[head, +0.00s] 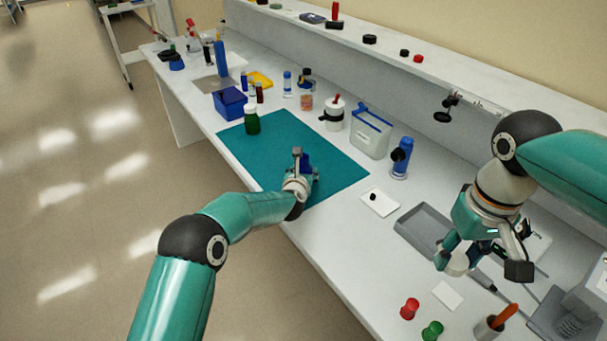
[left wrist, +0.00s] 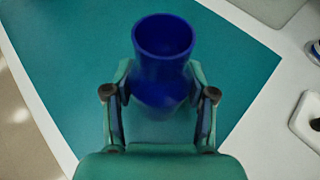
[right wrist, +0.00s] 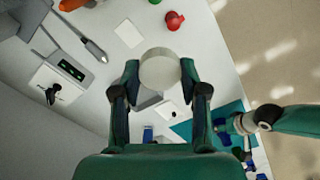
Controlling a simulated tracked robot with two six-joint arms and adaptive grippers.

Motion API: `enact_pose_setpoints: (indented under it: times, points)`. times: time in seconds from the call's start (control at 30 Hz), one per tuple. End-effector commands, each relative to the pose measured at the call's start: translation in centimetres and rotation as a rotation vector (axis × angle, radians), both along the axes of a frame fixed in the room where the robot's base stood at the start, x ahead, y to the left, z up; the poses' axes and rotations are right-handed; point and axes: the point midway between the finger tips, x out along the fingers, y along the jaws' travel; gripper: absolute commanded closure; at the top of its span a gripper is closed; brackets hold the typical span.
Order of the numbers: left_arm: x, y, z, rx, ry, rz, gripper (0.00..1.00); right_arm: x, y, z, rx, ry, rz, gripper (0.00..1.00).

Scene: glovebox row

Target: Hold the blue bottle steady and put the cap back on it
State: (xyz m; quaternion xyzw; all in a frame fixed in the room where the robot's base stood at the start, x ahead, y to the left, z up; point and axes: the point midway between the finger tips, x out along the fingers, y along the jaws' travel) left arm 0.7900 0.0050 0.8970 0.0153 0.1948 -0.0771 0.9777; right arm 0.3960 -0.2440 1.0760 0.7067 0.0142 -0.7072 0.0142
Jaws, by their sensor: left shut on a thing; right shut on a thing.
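The blue bottle (head: 306,161) stands on the teal mat (head: 345,172), mostly hidden by my left gripper (head: 299,170) in the head view. In the left wrist view the bottle (left wrist: 163,65) shows an open, uncapped mouth between the two fingers, which are shut on its body. My right gripper (head: 464,258) is shut on a round white cap (head: 455,265), held above the right part of the bench, well apart from the bottle. In the right wrist view the cap (right wrist: 160,69) sits between the fingertips.
A green bottle with a white cap (head: 252,121) and a blue box (head: 230,103) stand toward the far left. A white caddy (head: 370,136) and a blue-capped bottle (head: 401,158) stand behind the mat. A grey tray (head: 424,232) lies between the grippers.

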Motion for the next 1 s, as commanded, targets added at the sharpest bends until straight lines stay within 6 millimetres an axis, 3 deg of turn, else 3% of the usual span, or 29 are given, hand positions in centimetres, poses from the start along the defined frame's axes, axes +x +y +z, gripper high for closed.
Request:
enact_pose_setpoints:
  times: [0.57, 1.0]
  points:
    - [0.0, 0.1, 1.0, 0.000, -0.002, 0.001, 0.84, 0.0, 0.0, -0.1, 0.000, 0.000, 0.001, 0.70]
    - [0.0, 0.1, 5.0, -0.001, -0.004, 0.002, 0.84, 0.0, 0.1, 0.0, 0.000, 0.000, 0.001, 0.70]
